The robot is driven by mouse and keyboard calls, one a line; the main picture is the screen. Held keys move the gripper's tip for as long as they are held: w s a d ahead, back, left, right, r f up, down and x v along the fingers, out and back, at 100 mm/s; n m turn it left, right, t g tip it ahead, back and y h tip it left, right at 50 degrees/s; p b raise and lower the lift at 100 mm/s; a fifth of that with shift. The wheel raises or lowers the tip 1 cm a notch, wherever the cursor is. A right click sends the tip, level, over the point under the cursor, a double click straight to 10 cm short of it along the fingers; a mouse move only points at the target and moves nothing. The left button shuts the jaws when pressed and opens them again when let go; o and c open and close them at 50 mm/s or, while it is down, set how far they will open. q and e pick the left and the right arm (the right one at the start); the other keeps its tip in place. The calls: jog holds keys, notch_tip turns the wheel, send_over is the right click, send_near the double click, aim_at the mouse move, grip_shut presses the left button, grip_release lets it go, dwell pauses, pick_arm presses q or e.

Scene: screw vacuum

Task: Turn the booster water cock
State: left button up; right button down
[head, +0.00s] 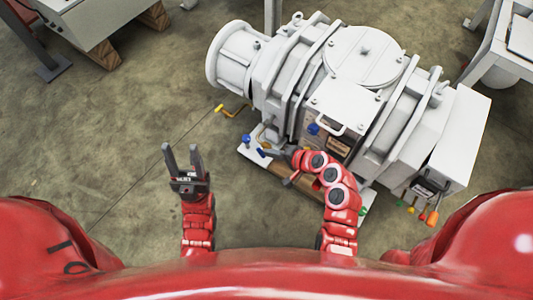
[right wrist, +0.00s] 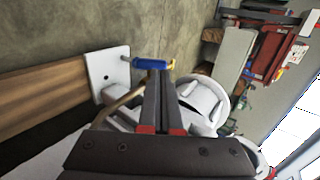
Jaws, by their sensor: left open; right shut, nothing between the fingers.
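In the head view my right gripper (head: 266,153) is low beside the white vacuum machine (head: 362,57), near a blue knob (head: 246,139). My left gripper (head: 182,149) is open and empty, above bare floor left of the machine.
A yellow handle (head: 233,110) sticks out at the machine's left side. Several coloured handles (head: 421,211) hang at its right end. A wooden beam (right wrist: 42,90) lies near the white plate. The floor (head: 110,140) on the left is clear.

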aim_at(258, 148)
jog(key=shift+x, duration=1.15)
jog(key=shift+r+p, duration=0.35)
jog(key=shift+p, duration=0.35)
jog(key=shift+a+f+g+h+p, duration=0.1)
jog(key=shift+g+h+p, duration=0.25)
jog(key=shift+p, duration=0.5)
jog(key=g+h+p, duration=0.1)
jog(key=h+p, duration=0.1)
jog(key=p, duration=0.5)
jog(key=w+a+r+g+h+p, duration=0.1)
jog(key=h+p, duration=0.1)
jog(key=p, duration=0.5)
jog(key=shift+a+r+g+p, duration=0.1)
jog(key=shift+a+g+p, duration=0.1)
jog(key=shift+g+p, duration=0.15)
jog(key=shift+w+a+f+g+h+p, duration=0.2)
jog(key=shift+f+g+h+p, duration=0.2)
jog(key=shift+h+p, duration=0.15)
jog(key=shift+w+a+f, duration=0.1)
jog(key=shift+a, duration=0.05)
jog(key=shift+w+a, duration=0.2)
